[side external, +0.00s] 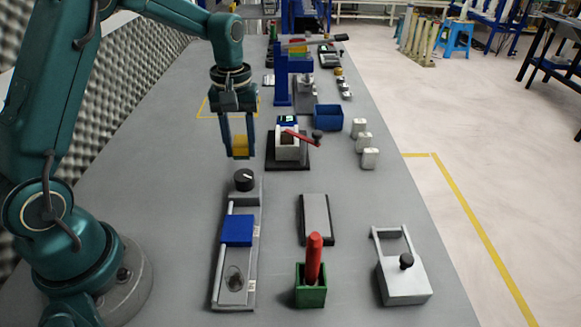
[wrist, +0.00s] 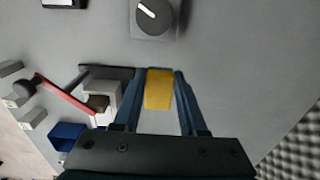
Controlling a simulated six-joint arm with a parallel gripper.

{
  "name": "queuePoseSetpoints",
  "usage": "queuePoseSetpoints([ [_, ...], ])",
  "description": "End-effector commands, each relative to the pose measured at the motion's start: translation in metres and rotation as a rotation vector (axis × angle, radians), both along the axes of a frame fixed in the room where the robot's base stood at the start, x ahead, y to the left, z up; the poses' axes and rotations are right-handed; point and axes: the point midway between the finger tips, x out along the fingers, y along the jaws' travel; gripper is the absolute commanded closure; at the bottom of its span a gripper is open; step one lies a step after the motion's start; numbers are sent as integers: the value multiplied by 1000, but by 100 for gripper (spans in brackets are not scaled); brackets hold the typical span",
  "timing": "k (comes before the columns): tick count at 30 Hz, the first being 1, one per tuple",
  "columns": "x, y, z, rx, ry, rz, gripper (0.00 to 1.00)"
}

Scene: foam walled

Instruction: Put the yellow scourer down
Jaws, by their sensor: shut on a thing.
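The yellow scourer (side external: 240,146) is a small yellow block held between the fingertips of my gripper (side external: 238,150). It also shows in the wrist view (wrist: 159,90), with a finger of my gripper (wrist: 160,92) on each side. My gripper is shut on it and points down over the grey table (side external: 180,150). The scourer appears to be above the table, but the exact gap below it is hard to tell.
A black knob (side external: 244,180) on a long fixture with a blue block (side external: 237,230) stands nearer the camera. A white device with a red lever (side external: 298,136) stands right of my gripper. A blue bin (side external: 328,118) lies beyond it. The table at left is clear.

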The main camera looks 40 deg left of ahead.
Motion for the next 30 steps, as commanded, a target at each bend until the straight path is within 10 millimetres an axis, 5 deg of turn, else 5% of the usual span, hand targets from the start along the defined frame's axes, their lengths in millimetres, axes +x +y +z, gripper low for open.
queuePoseSetpoints([
  [15,10,-14,-48,0,1,0,100],
  [27,10,-14,-53,0,0,0,100],
  [28,10,-14,-54,1,-1,0,55],
  [30,10,-14,-53,1,-1,0,29],
])
